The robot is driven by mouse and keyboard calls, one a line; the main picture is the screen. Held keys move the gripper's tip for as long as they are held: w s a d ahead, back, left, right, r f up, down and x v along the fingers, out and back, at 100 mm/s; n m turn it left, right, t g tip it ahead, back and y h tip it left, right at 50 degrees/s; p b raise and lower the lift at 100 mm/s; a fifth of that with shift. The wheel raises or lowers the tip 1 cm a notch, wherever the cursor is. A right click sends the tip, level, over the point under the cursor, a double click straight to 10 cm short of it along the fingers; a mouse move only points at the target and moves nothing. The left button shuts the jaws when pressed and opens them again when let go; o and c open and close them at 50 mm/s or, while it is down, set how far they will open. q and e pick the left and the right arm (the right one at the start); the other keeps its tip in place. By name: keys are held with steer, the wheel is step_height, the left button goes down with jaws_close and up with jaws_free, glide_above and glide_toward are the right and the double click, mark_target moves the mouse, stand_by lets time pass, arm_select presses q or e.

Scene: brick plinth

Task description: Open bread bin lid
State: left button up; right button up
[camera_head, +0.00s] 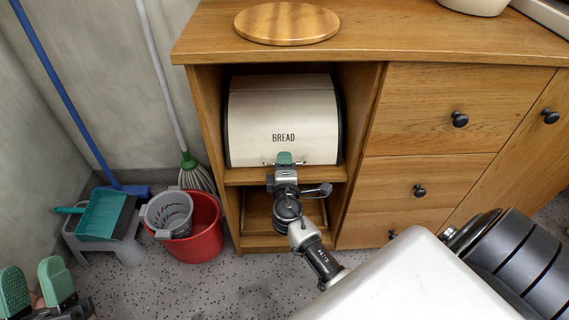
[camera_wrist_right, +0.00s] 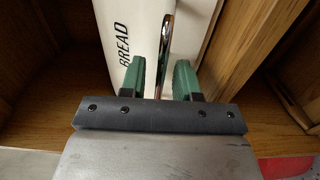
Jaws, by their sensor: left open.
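The cream bread bin (camera_head: 283,108) stands in the open shelf of the wooden cabinet, its curved lid down and marked BREAD. A thin metal handle bar runs along the lid's lower front edge; it shows in the right wrist view (camera_wrist_right: 166,45). My right gripper (camera_head: 285,158) is at this handle. My left gripper (camera_head: 35,287) is open and empty at the bottom left, far from the bin.
The cabinet's side walls and shelf board (camera_head: 240,176) closely frame the bin. A round wooden board (camera_head: 287,22) lies on the cabinet top. Drawers (camera_head: 440,105) are to the right.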

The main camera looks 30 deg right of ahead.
jaws_close()
